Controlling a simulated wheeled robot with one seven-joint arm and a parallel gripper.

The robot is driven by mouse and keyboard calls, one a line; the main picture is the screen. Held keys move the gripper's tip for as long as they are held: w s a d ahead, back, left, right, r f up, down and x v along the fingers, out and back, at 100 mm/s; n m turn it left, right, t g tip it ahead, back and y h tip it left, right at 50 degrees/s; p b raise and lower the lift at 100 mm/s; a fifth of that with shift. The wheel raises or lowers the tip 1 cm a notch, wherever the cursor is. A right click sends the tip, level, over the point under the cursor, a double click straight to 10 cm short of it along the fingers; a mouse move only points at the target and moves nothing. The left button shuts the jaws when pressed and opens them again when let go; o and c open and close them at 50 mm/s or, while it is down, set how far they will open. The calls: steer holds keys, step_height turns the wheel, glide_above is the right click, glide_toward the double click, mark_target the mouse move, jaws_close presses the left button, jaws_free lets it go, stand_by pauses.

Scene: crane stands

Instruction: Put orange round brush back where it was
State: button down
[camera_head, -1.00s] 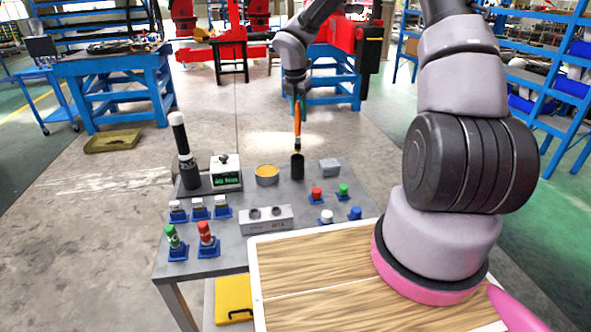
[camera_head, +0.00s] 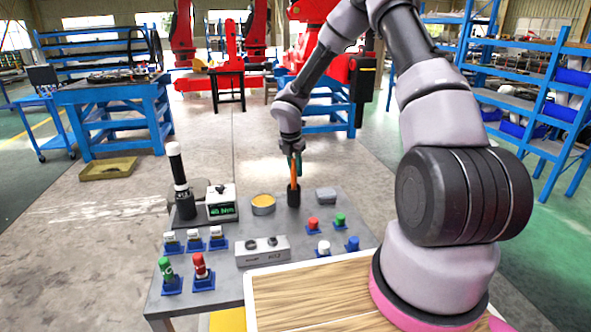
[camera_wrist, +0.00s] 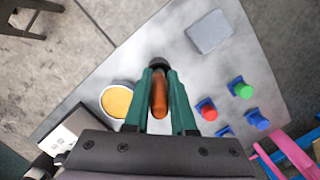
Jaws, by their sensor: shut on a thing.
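The orange round brush (camera_head: 294,176) stands about upright, and its orange handle also shows in the wrist view (camera_wrist: 159,96). My gripper (camera_head: 294,160) is shut on the upper handle; in the wrist view its green fingers (camera_wrist: 161,75) flank the handle. The handle's lower end meets a black cylindrical holder (camera_head: 293,197) on the grey table, which shows as a dark round shape in the wrist view (camera_wrist: 159,64). The brush's lower end is hidden and appears to be inside the holder.
A yellow-topped round tin (camera_head: 263,205) stands left of the holder and a grey block (camera_head: 326,195) right of it. A display box (camera_head: 221,204) and a tall black-and-white tool (camera_head: 180,185) stand further left. Several coloured caps on blue bases (camera_head: 202,278) are nearer the front.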

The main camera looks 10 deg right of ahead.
steer(key=c, duration=0.7)
jaws_free()
steer(key=shift+f, duration=0.1)
steer(key=shift+c, duration=0.2)
steer(key=s+d+r+m, duration=0.1)
steer(key=s+r+m, duration=0.3)
steer(key=r, duration=0.7)
steer(key=s+d+r+m, duration=0.1)
steer(key=s+r+m, duration=0.25)
steer(key=r, duration=0.75)
steer(key=s+d+r+m+t+y, duration=0.1)
steer(key=s+r+m+t, duration=0.1)
steer(key=s+r+m, duration=0.6)
steer(key=s+d+r+m+t+y, duration=0.2)
steer(key=s+r+m, duration=0.6)
steer(key=s+m, duration=0.8)
steer(key=shift+s+r+t+y, duration=0.25)
steer(key=shift+r+t+y, duration=0.05)
steer(key=shift+t, duration=0.4)
